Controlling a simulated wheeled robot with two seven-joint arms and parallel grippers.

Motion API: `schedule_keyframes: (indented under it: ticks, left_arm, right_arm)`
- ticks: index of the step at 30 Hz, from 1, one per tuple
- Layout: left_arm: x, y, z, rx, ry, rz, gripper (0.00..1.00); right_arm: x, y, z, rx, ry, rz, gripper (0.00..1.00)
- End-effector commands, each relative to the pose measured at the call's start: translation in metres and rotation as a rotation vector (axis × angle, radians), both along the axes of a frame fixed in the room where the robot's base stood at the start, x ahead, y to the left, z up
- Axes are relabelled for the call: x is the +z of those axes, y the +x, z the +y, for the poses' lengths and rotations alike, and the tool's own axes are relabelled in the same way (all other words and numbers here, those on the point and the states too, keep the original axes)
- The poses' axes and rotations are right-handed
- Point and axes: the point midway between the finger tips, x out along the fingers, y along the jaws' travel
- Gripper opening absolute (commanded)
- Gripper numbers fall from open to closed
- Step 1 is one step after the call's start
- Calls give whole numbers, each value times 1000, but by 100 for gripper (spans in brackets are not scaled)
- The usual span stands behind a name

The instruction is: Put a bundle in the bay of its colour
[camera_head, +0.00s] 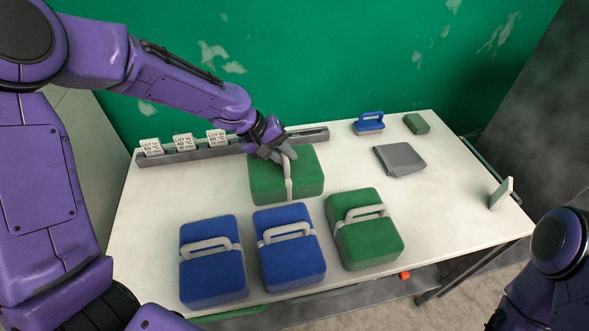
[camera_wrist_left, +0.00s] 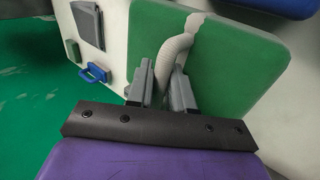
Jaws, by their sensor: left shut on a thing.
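A green bundle (camera_head: 306,178) with a pale strap handle is at the back middle of the white table. My left gripper (camera_head: 284,155) is shut on its handle; the wrist view shows the pale handle (camera_wrist_left: 174,58) between the two grey fingers (camera_wrist_left: 162,88) and the green bundle (camera_wrist_left: 235,65) beyond. I cannot tell whether this bundle is lifted off the table. Another green bundle (camera_head: 370,240) sits at the front right. Two blue bundles (camera_head: 213,275) (camera_head: 292,262) sit at the front left and middle. My right gripper is out of view; only part of that arm shows.
A grey rail (camera_head: 184,157) with several white tags runs along the back. A small blue handled block (camera_head: 369,124), a small green block (camera_head: 416,123) and a folded grey cloth (camera_head: 400,159) lie at the back right. A pale upright block (camera_head: 501,192) stands near the right edge.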

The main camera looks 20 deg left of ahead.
Motion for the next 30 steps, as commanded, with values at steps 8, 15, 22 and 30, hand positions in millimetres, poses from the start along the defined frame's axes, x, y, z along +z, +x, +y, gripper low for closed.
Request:
schedule_keyframes:
  ticks: [8,15,22,30]
  left_arm:
    - [-42,11,0,2,-1,6,0]
    - [-45,10,1,3,1,7,0]
    - [-50,9,1,2,2,8,38]
    - [-50,9,1,2,2,11,47]
  right_arm:
    - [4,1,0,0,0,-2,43]
    - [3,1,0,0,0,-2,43]
    - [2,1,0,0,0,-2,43]
    - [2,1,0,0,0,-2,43]
